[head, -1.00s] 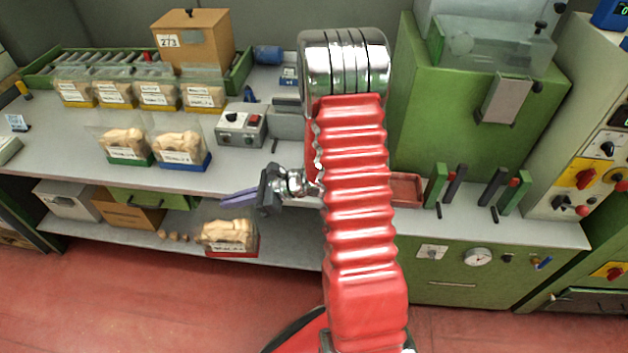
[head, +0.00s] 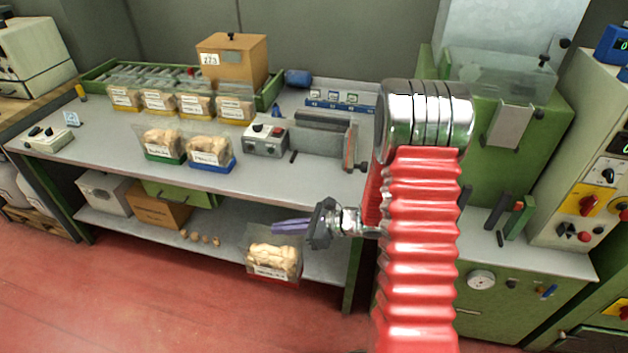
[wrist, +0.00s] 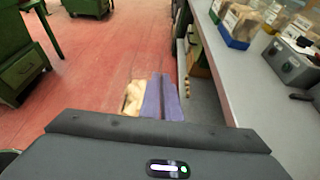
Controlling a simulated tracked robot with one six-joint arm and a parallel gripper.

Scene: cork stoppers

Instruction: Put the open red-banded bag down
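The open red-banded bag (head: 273,260) is clear with pale corks, a white label and a red band at its base. My gripper (head: 290,228) has two purple fingers, close together, at the top of this bag, and appears shut on its clear upper film. The bag hangs roughly upright below the fingers, by the front edge of the lower shelf (head: 150,228). In the wrist view the fingers (wrist: 161,97) show with the bag (wrist: 133,98) to their left, seen against the red floor. The exact pinch is too small to see.
Several loose corks (head: 200,238) lie on the lower shelf, left of the bag. A cardboard box (head: 158,208) stands farther left. On the bench above are a green-banded bag (head: 163,145), a blue-banded bag (head: 208,153) and a grey switch box (head: 265,139). A green bench leg (head: 352,275) stands right.

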